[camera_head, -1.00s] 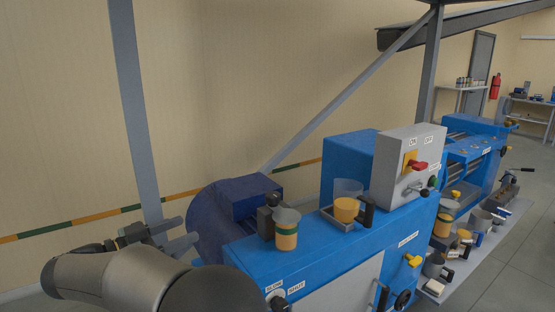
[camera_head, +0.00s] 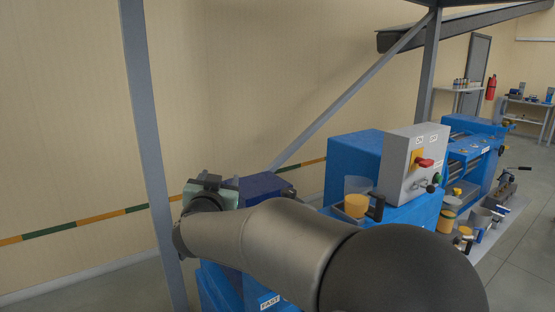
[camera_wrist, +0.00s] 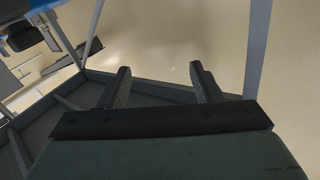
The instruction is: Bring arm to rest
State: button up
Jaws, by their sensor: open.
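My gripper (camera_wrist: 160,80) shows in the wrist view with its two dark fingers spread apart and nothing between them. Behind the fingers are the beige wall and grey metal framing. In the head view my arm reaches across the lower middle, in front of the blue machine (camera_head: 350,160). The wrist end of the arm is at the left, near the grey upright post. The fingers themselves cannot be made out there.
A grey post (camera_head: 148,150) stands close to my wrist, and a diagonal brace (camera_head: 350,95) runs behind. A grey switch box (camera_head: 400,160) with a red handle and a clear cup (camera_head: 356,200) with orange contents stand on the machine. Open floor shows at lower right.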

jog(key=s+d+f+n+g+y, duration=0.1)
jog(key=s+d+f+g, duration=0.1)
jog(key=d, duration=0.1)
jog(key=s+d+f+n+g+y, duration=0.1)
jog(key=s+d+f+g, duration=0.1)
jog(key=s+d+f, duration=0.1)
jog(key=s+d+f+n+g+y, duration=0.2)
jog(key=d+f, duration=0.1)
jog(key=d, duration=0.1)
jog(key=shift+s+d+f, duration=0.15)
jog(key=shift+f, duration=0.05)
jog(key=s+d+f+m+g+h, duration=0.1)
jog(key=s+d+f+g, duration=0.4)
jog(key=s, duration=0.4)
jog(key=s+d+f+g+h, duration=0.2)
jog(key=s+d+f, duration=0.3)
jog(key=s+d, duration=0.3)
jog(key=s+d+f+m+g+h, duration=0.1)
jog(key=s+d+f+g, duration=0.35)
jog(key=s, duration=0.55)
notch_tip(320, 180, up, 5)
jog(key=d+p, duration=0.1)
jog(key=p, duration=0.3)
notch_tip(320, 180, down, 35)
jog(key=s+g+b, duration=0.1)
jog(key=b, duration=3)
jog(key=shift+c, duration=0.3)
